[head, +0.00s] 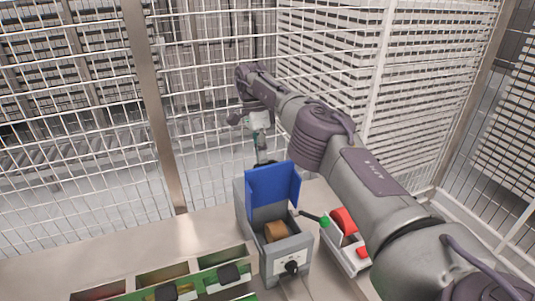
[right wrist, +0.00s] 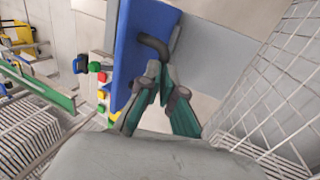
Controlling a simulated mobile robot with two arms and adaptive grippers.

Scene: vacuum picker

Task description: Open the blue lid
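The blue lid (head: 272,187) stands raised, roughly upright, at the back of a grey box (head: 290,250). The box's mouth is uncovered and a brown block (head: 276,231) shows inside. In the right wrist view the lid (right wrist: 140,70) shows from its outer side, with a dark curved handle (right wrist: 153,42) on it. My right gripper (head: 261,162) is behind the lid, its tips partly hidden. In the wrist view this gripper (right wrist: 163,73) has its fingertips close together at the handle's end. I see no clear grip on the handle. My left gripper is out of view.
Green-edged bins (head: 230,283) stand at the front left. Wire fencing (head: 210,130) closes off the back and right. The worktop (head: 150,244) is bare behind the bins.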

